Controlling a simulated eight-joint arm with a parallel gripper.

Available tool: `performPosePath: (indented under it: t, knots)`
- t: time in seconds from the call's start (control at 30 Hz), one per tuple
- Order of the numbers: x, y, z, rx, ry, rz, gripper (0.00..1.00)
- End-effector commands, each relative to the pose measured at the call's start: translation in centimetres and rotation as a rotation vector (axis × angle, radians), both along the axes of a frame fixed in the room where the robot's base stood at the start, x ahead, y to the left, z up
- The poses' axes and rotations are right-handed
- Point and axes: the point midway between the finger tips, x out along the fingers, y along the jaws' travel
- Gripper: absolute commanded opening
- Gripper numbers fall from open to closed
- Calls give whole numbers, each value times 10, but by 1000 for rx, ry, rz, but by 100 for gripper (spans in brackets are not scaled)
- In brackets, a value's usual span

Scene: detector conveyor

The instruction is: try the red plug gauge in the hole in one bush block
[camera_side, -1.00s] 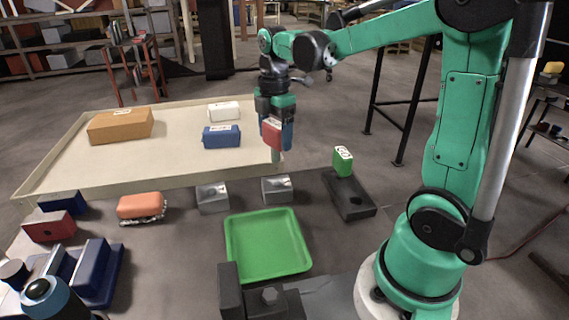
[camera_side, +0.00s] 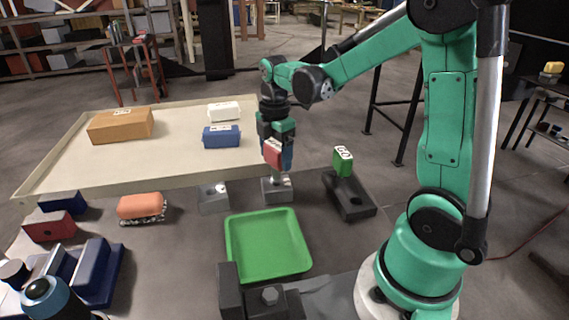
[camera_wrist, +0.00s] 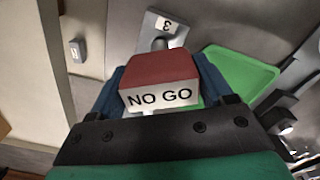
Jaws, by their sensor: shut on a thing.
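My gripper (camera_side: 274,150) is shut on the red plug gauge (camera_side: 272,154), whose white face reads "NO GO" in the wrist view (camera_wrist: 158,97). The gauge is upright over the right-hand grey bush block (camera_side: 277,190). Its grey pin reaches down to the block's top; I cannot tell whether the tip is in the hole. In the wrist view the pin's end is partly hidden behind the red body, with the bush block (camera_wrist: 177,25) marked "3" beyond it. A second bush block (camera_side: 213,199) stands to the left.
A green "GO" gauge (camera_side: 343,162) stands in a dark holder (camera_side: 352,205) on the right. An empty green tray (camera_side: 266,245) lies in front. Behind is a pale conveyor (camera_side: 165,160) with orange, white and blue boxes. An orange block (camera_side: 141,206) sits at left.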

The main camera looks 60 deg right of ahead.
Motion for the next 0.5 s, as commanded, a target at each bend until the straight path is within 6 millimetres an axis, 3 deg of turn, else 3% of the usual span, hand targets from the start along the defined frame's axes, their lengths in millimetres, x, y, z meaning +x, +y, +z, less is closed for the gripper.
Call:
performPosePath:
  t: [0.5]
  knots:
    - [0,0,-9,0,0,0,16]
